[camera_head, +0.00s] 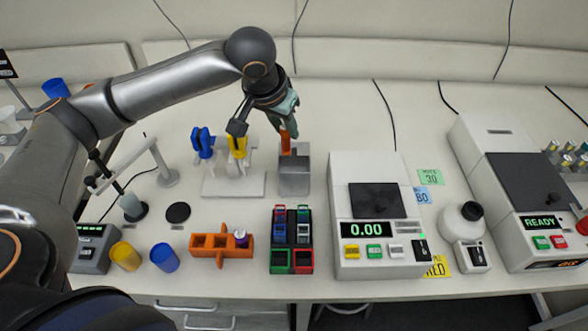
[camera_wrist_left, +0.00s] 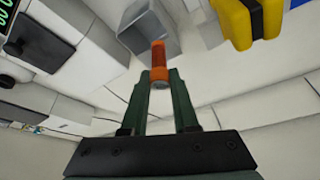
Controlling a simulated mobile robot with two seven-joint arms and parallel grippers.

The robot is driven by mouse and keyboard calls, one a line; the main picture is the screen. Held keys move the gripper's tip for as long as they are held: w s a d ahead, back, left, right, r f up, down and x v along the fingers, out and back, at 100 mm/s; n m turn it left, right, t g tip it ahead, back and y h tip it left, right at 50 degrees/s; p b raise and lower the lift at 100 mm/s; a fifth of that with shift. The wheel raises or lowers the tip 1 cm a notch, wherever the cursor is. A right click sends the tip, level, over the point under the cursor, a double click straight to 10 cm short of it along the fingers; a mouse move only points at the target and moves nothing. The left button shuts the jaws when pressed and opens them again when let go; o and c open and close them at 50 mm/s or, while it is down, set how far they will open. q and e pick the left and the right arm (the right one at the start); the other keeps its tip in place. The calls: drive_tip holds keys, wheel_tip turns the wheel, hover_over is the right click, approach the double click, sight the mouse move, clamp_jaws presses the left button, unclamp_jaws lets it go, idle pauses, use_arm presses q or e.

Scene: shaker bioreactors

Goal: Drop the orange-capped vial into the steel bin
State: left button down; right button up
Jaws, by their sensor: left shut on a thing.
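The orange-capped vial (camera_head: 286,143) is held in my left gripper (camera_head: 285,122), whose fingers reach down above the bench. The vial also shows in the left wrist view (camera_wrist_left: 158,62), upright between the green fingertips (camera_wrist_left: 160,82). The steel bin (camera_head: 294,176) is an open grey box on the bench; it also shows in the left wrist view (camera_wrist_left: 150,30). In the head view the vial's lower end is at the bin's back left rim; I cannot tell whether it is inside the opening. My right gripper is not in view.
Left of the bin, a white stand (camera_head: 233,185) holds blue (camera_head: 203,142) and yellow (camera_head: 238,148) tools. The bench behind the scale is clear.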

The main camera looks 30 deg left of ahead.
use_arm(q)
drive_tip(key=c, duration=0.6)
unclamp_jaws()
drive_tip(key=v, duration=1.2)
drive_tip(key=shift+s+r, duration=0.15)
drive_tip(key=shift+r, duration=0.15)
